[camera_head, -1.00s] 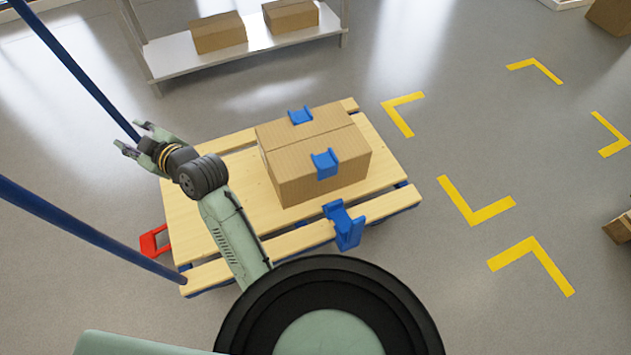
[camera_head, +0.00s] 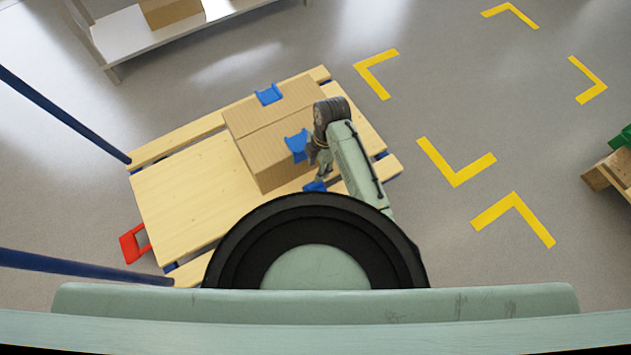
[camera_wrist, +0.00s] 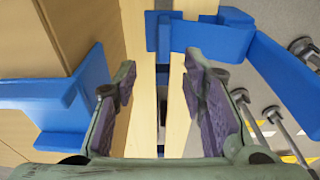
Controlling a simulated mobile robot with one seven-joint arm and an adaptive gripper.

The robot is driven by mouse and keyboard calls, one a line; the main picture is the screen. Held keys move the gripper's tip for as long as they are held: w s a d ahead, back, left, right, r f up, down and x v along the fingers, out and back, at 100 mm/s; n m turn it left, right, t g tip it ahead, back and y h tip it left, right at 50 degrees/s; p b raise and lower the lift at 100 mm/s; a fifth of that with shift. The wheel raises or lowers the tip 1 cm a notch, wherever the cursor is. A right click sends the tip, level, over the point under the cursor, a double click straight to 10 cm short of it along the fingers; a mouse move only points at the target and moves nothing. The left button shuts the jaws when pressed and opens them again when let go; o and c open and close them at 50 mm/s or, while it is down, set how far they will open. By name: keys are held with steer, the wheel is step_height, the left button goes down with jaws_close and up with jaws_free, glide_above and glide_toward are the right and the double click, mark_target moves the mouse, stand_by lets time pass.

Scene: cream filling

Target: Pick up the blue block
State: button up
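Three blue blocks show in the head view. One blue block (camera_head: 268,94) lies over the far edge of the cardboard box (camera_head: 250,125), and a second blue block (camera_head: 297,143) over its near side. A third blue block (camera_head: 314,187) at the pallet's near edge is mostly hidden by my body. My gripper (camera_head: 322,172) points down beside the box, above the third block. In the wrist view my gripper (camera_wrist: 163,88) is open and empty between its fingers. One blue block (camera_wrist: 240,42) is ahead and right, and another blue block (camera_wrist: 60,95) is by the left finger.
The box stands on a wooden pallet (camera_head: 190,185) with a red part (camera_head: 133,243) at its left. Blue poles (camera_head: 65,115) stand at the left. A shelf (camera_head: 150,45) is behind. Yellow floor marks (camera_head: 455,165) lie on open floor at the right.

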mark_target(315, 184)
steer(key=f, duration=0.5)
steer(key=shift+s+a+f, duration=0.1)
steer(key=shift+s+a, duration=0.25)
steer(key=shift+s, duration=0.05)
steer(key=f, duration=0.5)
steer(key=shift+s+a, duration=0.1)
steer(key=shift+s, duration=0.1)
steer(key=shift+c, duration=0.3)
jaws_close()
